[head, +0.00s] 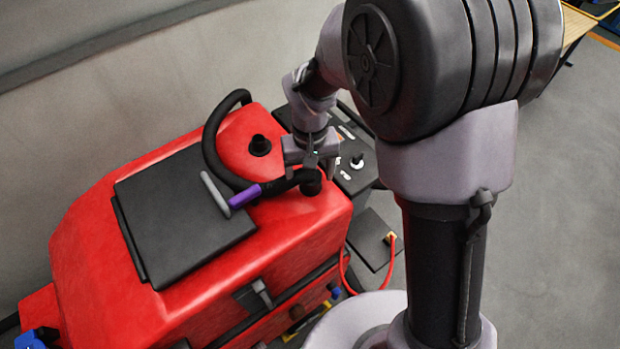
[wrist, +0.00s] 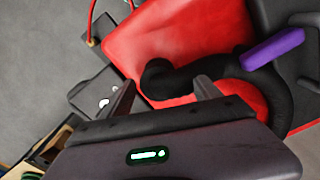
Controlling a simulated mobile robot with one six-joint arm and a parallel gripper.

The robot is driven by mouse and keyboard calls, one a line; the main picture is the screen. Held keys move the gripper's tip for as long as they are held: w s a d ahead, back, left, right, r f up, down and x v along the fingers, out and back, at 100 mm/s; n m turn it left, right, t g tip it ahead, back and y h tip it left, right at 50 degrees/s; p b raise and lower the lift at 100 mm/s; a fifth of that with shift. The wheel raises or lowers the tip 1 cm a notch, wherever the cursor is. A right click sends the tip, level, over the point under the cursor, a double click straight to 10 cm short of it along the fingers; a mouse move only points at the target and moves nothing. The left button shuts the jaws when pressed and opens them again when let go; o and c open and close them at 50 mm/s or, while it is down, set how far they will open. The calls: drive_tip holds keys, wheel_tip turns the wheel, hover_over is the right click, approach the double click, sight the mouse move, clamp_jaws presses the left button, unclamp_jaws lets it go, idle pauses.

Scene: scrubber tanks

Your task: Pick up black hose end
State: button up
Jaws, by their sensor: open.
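The black hose (head: 211,152) curves over the red scrubber machine (head: 290,235). Its end (head: 311,184) lies near the machine's right corner, below my gripper (head: 318,165). The wrist view shows the hose end (wrist: 157,80) in line with the gap between the two fingertips of my gripper (wrist: 166,84). My gripper is open. Whether the fingers are beside the hose end or still above it, I cannot tell.
A black knob (head: 260,145) stands on the red top. A control panel (head: 352,180) is behind the gripper. A red cable (head: 345,270) hangs at the right side.

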drive_tip(key=shift+w+f, duration=0.15)
drive_tip(key=shift+f, duration=0.75)
drive_tip(key=shift+r, duration=0.1)
drive_tip(key=shift+c, duration=0.2)
clamp_jaws()
drive_tip(key=shift+r, duration=0.55)
wheel_tip(320, 180, up, 3)
drive_tip(key=shift+f+p, duration=0.2)
drive_tip(key=shift+p, duration=0.1)
drive_tip(key=s+a, duration=0.3)
drive_tip(key=s, duration=0.1)
drive_tip(key=s+a+r, duration=0.1)
drive_tip(key=s+a, duration=0.2)
drive_tip(key=s, duration=0.1)
drive_tip(key=s+a+b, duration=0.1)
drive_tip(key=s+a, duration=0.3)
drive_tip(key=shift+r, duration=0.15)
drive_tip(key=shift+s+a+r+p, duration=0.1)
drive_tip(key=shift+a+r+p, duration=0.15)
drive_tip(key=shift+r+p, duration=0.85)
drive_tip(key=shift+r, duration=0.4)
